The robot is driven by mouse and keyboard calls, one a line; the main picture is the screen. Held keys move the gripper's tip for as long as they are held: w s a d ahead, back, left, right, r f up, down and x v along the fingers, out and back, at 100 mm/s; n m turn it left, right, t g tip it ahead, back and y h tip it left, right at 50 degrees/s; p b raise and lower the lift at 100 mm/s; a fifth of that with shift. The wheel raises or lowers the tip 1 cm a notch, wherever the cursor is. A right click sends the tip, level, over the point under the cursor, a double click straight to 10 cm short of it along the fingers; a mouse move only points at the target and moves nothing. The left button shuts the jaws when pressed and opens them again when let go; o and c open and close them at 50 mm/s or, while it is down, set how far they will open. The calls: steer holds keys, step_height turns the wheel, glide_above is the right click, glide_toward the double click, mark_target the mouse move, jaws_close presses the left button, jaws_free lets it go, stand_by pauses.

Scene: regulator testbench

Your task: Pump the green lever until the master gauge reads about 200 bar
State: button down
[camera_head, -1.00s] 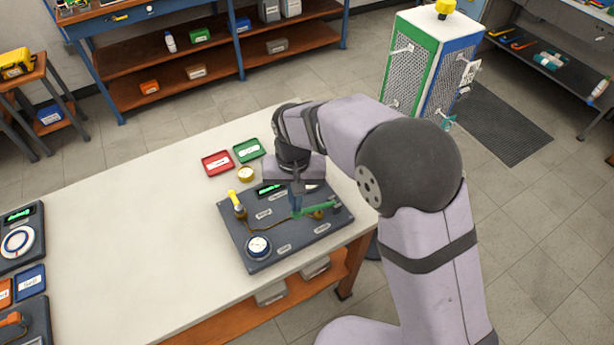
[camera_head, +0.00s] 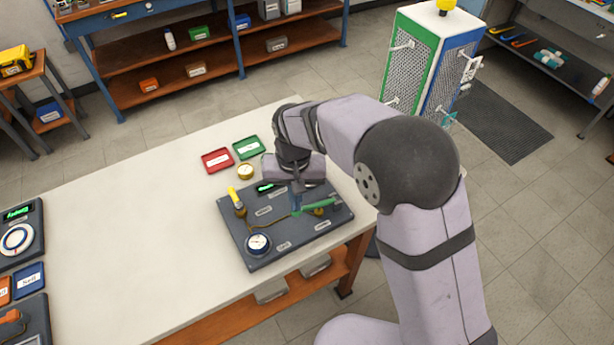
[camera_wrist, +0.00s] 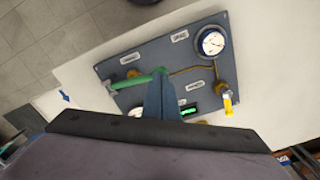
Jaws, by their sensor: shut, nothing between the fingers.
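The grey testbench panel (camera_head: 275,252) lies on the white table near its right end. The green lever (camera_head: 321,204) runs roughly level above the panel; it also shows in the wrist view (camera_wrist: 136,81). My gripper (camera_head: 297,210) is shut and empty, its fingertips at the lever's free end; in the wrist view the blue fingers (camera_wrist: 161,95) overlap that end, and I cannot tell whether they touch. The round white master gauge (camera_head: 257,243) sits at the panel's front left and at the upper right in the wrist view (camera_wrist: 212,42); its reading is too small to tell.
A red tray (camera_head: 217,160), a green tray (camera_head: 247,147) and a brass gauge (camera_head: 245,171) lie behind the panel. The table's middle is clear.

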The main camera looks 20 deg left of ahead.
steer(key=shift+f, duration=0.45)
steer(key=shift+f+b, duration=0.35)
steer(key=shift+b, duration=0.05)
steer(key=shift+f+b, duration=0.5)
steer(key=shift+f, duration=0.9)
steer(key=shift+r+p, duration=2)
steer(key=shift+r, duration=0.75)
steer(key=shift+f, duration=0.25)
